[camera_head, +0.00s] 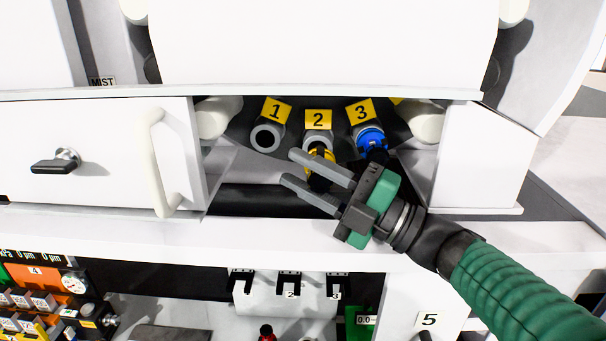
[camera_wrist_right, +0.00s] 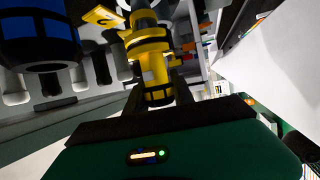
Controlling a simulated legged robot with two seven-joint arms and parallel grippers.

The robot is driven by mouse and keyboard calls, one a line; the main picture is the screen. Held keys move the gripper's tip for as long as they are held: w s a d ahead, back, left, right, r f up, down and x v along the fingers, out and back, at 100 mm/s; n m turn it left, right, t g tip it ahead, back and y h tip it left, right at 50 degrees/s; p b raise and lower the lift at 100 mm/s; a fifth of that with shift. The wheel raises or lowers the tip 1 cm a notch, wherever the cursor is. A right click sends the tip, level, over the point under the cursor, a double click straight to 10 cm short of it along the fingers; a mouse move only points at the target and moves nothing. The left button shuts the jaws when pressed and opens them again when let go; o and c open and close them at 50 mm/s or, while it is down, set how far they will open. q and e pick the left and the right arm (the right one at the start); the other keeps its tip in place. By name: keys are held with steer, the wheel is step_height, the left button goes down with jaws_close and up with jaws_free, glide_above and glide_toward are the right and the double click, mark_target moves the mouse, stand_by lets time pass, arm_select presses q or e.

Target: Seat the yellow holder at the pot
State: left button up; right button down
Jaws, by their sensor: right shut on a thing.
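The yellow holder (camera_head: 319,161) is just below the grey pot marked 2 (camera_head: 318,138), in line with it. In the right wrist view the yellow holder (camera_wrist_right: 155,72) has a black-slotted end and stands nearly upright. My right gripper (camera_head: 289,167) reaches in from the right. It is shut on the yellow holder, with one finger on each side. The holder's upper end meets a grey part in the wrist view; I cannot tell how far it is inside the pot. My left gripper is not in view.
A blue holder (camera_head: 370,139) is at the pot marked 3, close to the right of the yellow one. The pot marked 1 (camera_head: 267,136) is empty. A white door with a handle (camera_head: 157,162) is at left. A white ledge (camera_head: 290,238) runs below the opening.

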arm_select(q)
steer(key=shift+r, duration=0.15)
arm_select(e)
steer(key=shift+w, duration=1.15)
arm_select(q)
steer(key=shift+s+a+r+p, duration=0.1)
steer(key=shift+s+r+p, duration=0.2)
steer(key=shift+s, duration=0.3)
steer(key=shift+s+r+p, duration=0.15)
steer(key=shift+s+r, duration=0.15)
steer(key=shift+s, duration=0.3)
arm_select(e)
steer(key=shift+r, duration=0.65)
arm_select(q)
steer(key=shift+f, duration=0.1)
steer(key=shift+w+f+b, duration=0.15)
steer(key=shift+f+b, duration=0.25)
steer(key=shift+b, duration=0.05)
arm_select(e)
steer(key=shift+w, duration=0.1)
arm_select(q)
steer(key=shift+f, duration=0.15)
arm_select(e)
steer(key=shift+f, duration=0.15)
arm_select(q)
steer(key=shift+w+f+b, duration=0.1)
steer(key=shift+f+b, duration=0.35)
steer(key=shift+b, duration=0.15)
arm_select(e)
steer(key=shift+f, duration=0.3)
